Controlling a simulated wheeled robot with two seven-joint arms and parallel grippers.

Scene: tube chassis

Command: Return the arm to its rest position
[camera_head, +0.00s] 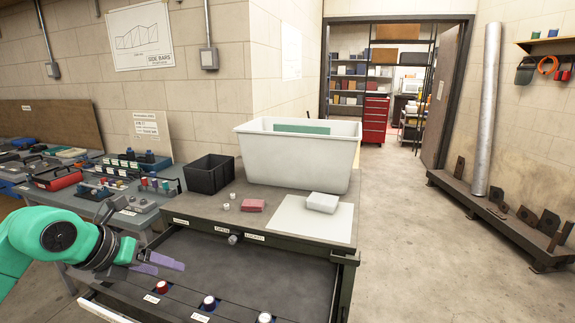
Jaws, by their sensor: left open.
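My left arm comes in from the left edge, green with a grey wrist. My right arm and gripper are not in this view.
The cabinet top above the drawer carries a white bin (295,160), a black box (209,174), a pink block (252,205) and a white block (322,202). A cluttered bench (130,212) stands at left. Open floor (420,240) lies to the right.

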